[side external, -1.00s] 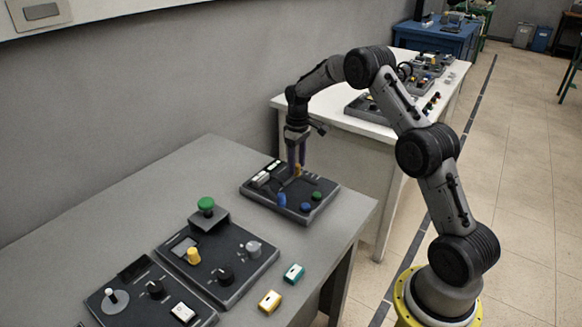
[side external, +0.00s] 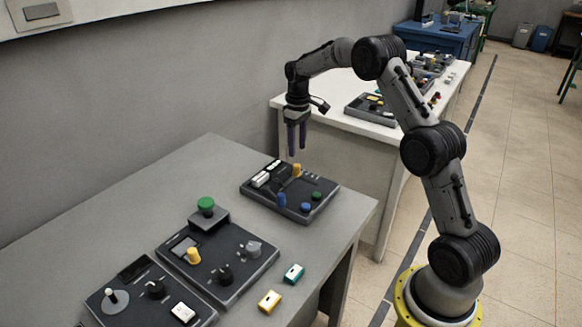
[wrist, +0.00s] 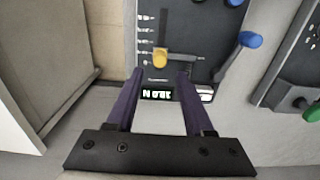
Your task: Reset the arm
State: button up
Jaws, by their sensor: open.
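My gripper (side external: 297,146) is open and empty. It hangs pointing down above the back edge of the far control panel (side external: 262,188), clear of it. The yellow knob also shows in the side view (side external: 297,170), standing on the panel.
Two more control panels (side external: 230,290) stand nearer on the grey table (side external: 120,210), one with a raised green button (side external: 205,204). A teal block (side external: 294,273) and a yellow block (side external: 269,301) lie beside them. A white table (side external: 340,118) with more panels stands behind.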

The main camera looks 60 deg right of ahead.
jog(key=shift+r, duration=0.25)
jog(key=a+r+n+t, duration=0.1)
jog(key=a+r, duration=0.2)
jog(key=r, duration=0.3)
jog(key=a+r+t, duration=0.1)
jog(key=a+r, duration=0.3)
jog(key=r, duration=0.3)
jog(key=s+a+r+n+t, duration=0.1)
jog(key=s+a+r+t, duration=0.1)
jog(key=s+a+r, duration=0.8)
jog(key=s+a+t, duration=0.2)
jog(key=s+a, duration=0.2)
jog(key=s, duration=1)
jog(key=s+a+f+m, duration=0.1)
jog(key=s+f+m, duration=0.1)
jog(key=s+f, duration=0.6)
jog(key=shift+s+a+f, duration=0.15)
jog(key=shift+s+f, duration=0.25)
jog(key=shift+f, duration=0.3)
